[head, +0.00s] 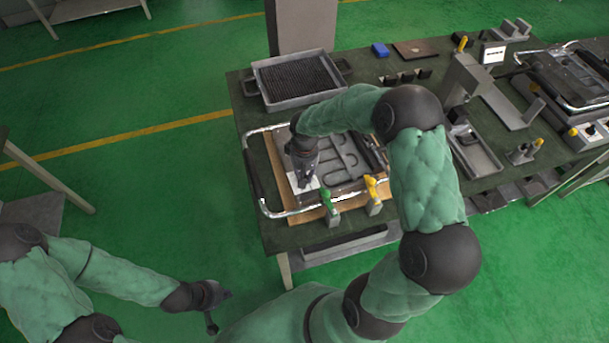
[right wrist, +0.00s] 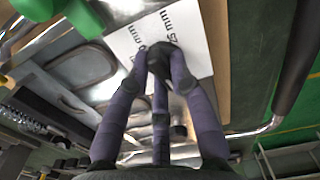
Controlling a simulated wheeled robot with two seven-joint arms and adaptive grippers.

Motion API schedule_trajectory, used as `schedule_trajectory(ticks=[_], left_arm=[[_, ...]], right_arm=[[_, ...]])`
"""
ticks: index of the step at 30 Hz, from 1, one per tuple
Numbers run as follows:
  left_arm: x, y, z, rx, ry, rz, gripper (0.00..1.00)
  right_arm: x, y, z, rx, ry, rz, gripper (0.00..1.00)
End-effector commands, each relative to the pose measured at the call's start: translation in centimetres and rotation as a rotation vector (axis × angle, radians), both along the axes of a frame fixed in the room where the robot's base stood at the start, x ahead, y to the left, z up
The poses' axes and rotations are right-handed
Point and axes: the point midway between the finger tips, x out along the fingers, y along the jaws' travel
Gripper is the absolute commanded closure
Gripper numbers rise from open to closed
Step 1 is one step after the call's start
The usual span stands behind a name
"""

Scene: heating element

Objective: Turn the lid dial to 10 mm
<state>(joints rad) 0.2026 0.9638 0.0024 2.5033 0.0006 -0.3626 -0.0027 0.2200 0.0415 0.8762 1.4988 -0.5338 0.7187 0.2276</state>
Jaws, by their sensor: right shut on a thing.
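The lid dial is a white plate (right wrist: 195,35) with printed mm marks and a dark knob (right wrist: 163,52) at its middle. In the right wrist view a "25 mm" mark is readable beside the knob; the other marks are partly hidden, and I cannot tell the dial's setting. My right gripper (right wrist: 160,58) is shut on the knob, its fingers meeting around it. In the head view my right gripper (head: 303,180) points down at the white plate (head: 308,188) on the lid's left side, hiding the knob. My left gripper (head: 220,309) is open and empty over the floor, left of the table.
The lid (head: 345,155) lies in a metal-tube frame (head: 250,175) on the dark table. Green (head: 327,198) and yellow (head: 371,187) clamp handles stand at its front edge, close to my right gripper.

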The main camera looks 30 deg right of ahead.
Motion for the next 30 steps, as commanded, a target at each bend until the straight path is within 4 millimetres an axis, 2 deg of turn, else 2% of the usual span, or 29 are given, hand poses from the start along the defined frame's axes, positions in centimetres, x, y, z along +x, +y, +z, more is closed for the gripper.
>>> schedule_trajectory(ticks=[15,22,30], left_arm=[[0.0,0.0,-2.6,0.0,0.0,0.0,1.0],[0.0,0.0,-3.2,0.0,0.0,0.0,1.0],[0.0,0.0,-3.5,0.0,0.0,0.0,1.0]], right_arm=[[-0.2,0.1,-0.1,0.0,0.0,-0.456,1.0],[-0.3,0.2,-0.1,0.0,0.0,-0.587,1.0],[-0.3,0.2,0.0,0.0,0.001,-0.659,1.0]])
